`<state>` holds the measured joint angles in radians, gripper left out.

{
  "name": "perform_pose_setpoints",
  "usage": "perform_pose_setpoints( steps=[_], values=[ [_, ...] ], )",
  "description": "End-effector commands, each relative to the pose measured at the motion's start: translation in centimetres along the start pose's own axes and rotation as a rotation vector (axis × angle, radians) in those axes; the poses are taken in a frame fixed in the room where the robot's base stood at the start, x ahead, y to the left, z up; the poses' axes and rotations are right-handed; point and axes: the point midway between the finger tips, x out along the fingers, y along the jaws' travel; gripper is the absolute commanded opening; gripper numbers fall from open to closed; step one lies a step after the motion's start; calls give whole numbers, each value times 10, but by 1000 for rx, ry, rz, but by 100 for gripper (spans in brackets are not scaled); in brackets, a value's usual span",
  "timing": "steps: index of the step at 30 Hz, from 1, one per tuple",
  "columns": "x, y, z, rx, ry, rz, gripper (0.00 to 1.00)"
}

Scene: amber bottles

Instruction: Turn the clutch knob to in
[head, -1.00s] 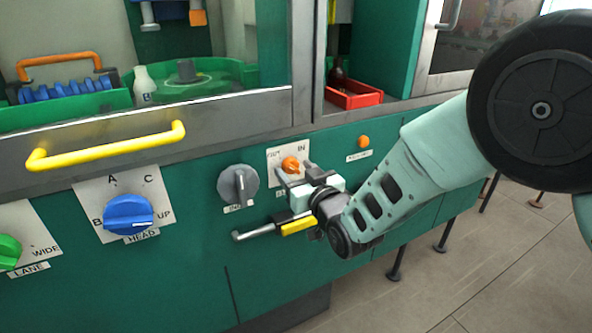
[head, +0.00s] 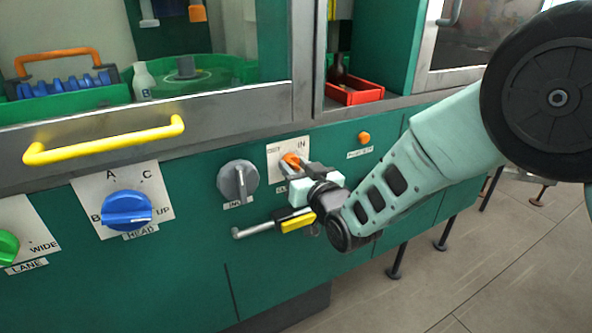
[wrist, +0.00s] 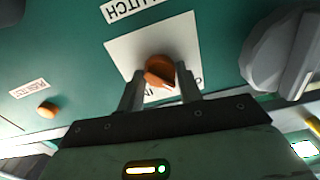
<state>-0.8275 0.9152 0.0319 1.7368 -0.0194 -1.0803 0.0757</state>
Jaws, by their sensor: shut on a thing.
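The clutch knob (head: 291,160) is small and orange, on a white plate (head: 274,151) with OUT at the upper left and IN at the upper right. It also shows in the wrist view (wrist: 160,70), where the plate appears upside down. My gripper (head: 299,166) is at the knob, with one finger on each side, shut on it. In the wrist view my gripper (wrist: 160,82) partly covers the lettering. The knob's narrow end lies near the lettered edge; I cannot tell exactly which mark it meets.
A grey knob (head: 238,181) is close on the left. A yellow-gripped lever (head: 298,222) sticks out just below my gripper. An orange button (head: 364,138) is to the right. A blue knob (head: 127,210) and yellow door handle (head: 105,140) are farther left.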

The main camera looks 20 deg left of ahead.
Motion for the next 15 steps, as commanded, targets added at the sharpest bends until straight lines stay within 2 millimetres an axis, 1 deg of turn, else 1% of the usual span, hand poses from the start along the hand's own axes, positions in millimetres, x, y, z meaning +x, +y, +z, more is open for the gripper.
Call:
perform_pose_setpoints(
  steps=[5,15],
  values=[
    [0,2,3,127,3,1,12],
    [0,2,3,447,3,1,12]
  ],
)
